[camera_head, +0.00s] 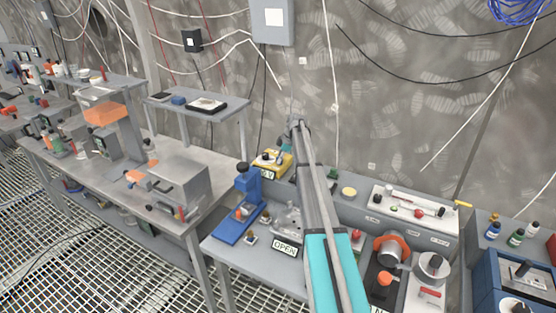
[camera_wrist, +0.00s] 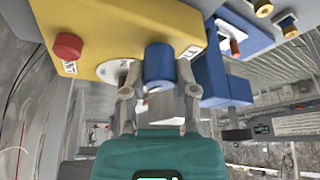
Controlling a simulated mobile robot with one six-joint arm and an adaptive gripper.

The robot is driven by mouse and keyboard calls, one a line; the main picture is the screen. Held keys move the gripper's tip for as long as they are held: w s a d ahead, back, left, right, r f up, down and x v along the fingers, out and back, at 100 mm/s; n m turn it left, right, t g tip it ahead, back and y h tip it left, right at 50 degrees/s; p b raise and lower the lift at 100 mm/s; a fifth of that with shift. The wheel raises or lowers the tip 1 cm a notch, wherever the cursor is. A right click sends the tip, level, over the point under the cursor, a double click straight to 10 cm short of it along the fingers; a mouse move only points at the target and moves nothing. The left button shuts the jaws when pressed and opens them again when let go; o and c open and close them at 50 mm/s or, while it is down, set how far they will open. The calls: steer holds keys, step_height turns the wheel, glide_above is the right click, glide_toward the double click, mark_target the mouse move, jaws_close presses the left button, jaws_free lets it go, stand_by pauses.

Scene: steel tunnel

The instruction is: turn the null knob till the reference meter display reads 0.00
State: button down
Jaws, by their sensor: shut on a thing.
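A yellow instrument box (camera_wrist: 110,25) fills the top of the wrist view, tilted in the picture. It carries a red button (camera_wrist: 67,46), a pale dial plate and a blue knob (camera_wrist: 159,62). My gripper (camera_wrist: 158,92) has its two grey fingers on either side of the blue knob and is shut on it. No lettering marks this knob clearly as the null knob. In the head view the yellow box (camera_head: 284,160) stands at the back of the bench, partly hidden by my arm. I cannot read any meter value in either view.
A blue press-like stand (camera_head: 240,212) is left of my arm, with an OPEN sign (camera_head: 285,248) nearby. Right of my arm are a grey panel (camera_head: 440,228) and an orange-ringed device (camera_head: 388,250). A second bench (camera_head: 150,212) stands further left.

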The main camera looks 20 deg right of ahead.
steer(key=shift+s+a, duration=0.1)
steer(key=shift+c, duration=1.9)
jaws_free()
steer(key=shift+r, duration=0.1)
